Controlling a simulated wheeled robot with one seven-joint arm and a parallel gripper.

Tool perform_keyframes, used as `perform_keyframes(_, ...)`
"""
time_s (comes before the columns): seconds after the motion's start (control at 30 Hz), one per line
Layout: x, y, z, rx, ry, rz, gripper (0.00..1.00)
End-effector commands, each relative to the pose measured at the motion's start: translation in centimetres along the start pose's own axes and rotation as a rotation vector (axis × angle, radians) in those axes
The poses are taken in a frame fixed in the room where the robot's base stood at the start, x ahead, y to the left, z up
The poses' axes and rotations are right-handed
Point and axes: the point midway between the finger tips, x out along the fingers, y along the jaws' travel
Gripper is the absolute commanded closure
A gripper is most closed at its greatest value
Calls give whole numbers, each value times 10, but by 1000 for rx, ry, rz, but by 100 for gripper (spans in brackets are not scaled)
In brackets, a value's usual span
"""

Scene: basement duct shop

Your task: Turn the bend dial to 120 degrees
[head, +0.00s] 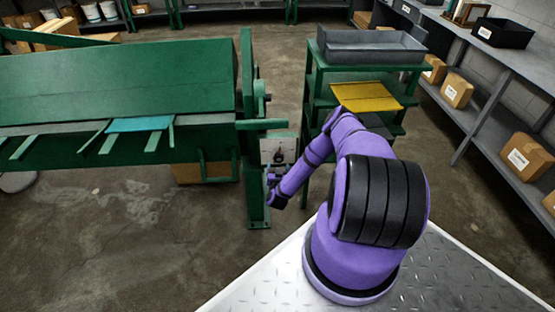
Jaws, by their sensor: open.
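The bend dial (278,157) is a small dark knob on a pale panel (288,146) at the right end of the green bending machine (120,85). Its markings and pointer are too small to read. My gripper (271,180) is small in the picture, just below the dial panel and close in front of the machine's green leg. It is open, and I see nothing in it. I cannot tell how far it is from the dial in depth, and no contact with the dial shows.
A green rack (312,95) stands right of the machine, with a grey tray (370,48) on top and a yellow sheet (366,97) lower down. A blue sheet (140,124) lies on the machine. Shelves with boxes (455,91) line the right wall. Floor at left front is clear.

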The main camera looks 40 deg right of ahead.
Motion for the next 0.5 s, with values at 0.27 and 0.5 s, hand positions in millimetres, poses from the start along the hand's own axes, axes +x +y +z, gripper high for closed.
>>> perform_keyframes(0.27,43,0,0,1,1,-1,22)
perform_keyframes(0.5,57,0,0,1,0,-1,22)
